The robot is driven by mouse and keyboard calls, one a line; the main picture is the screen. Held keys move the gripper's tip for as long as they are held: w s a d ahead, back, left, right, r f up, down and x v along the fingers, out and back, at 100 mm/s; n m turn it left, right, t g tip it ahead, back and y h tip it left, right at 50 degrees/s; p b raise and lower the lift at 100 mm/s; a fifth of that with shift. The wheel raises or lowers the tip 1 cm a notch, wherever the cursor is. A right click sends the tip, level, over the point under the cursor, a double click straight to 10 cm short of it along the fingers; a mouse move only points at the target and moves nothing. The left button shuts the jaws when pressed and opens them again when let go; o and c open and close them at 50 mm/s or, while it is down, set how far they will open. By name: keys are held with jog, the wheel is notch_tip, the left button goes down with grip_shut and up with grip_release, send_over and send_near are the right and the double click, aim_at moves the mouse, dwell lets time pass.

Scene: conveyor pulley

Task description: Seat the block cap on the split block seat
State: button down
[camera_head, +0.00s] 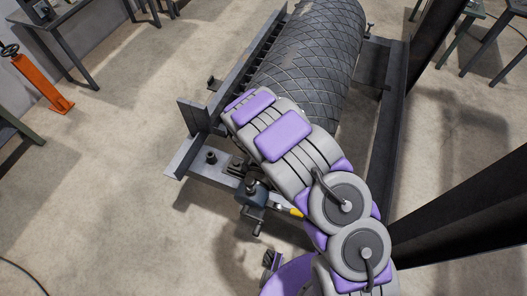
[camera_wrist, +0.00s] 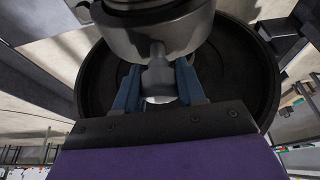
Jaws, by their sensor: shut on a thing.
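In the wrist view my gripper (camera_wrist: 158,90) has its two blue fingers closed on the grey neck of a dark, rounded part (camera_wrist: 150,38), which I take to be the block cap. The part sits in front of a large dark disc (camera_wrist: 255,85), apparently the pulley's end face. Whether the part touches anything below it cannot be told. In the head view my gripper and the held part are hidden behind my arm. A blue-grey block-like fitting (camera_head: 256,196) shows beside my arm, below the frame end. I cannot clearly make out the split block seat.
The pulley (camera_head: 316,55) with diamond lagging lies in a steel frame (camera_head: 388,130). An upright plate (camera_head: 192,117) stands at the frame's near-left end. Dark beams (camera_head: 460,210) run at the right. An orange stand (camera_head: 42,84) is at far left.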

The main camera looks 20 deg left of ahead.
jog(key=shift+f+b, duration=0.3)
jog(key=shift+b, duration=0.1)
dwell(0.5)
jog(key=c, duration=0.6)
grip_release()
jog(key=shift+s, duration=0.1)
jog(key=p+v, duration=0.3)
jog(key=v, duration=1.4)
jog(key=shift+p, duration=0.35)
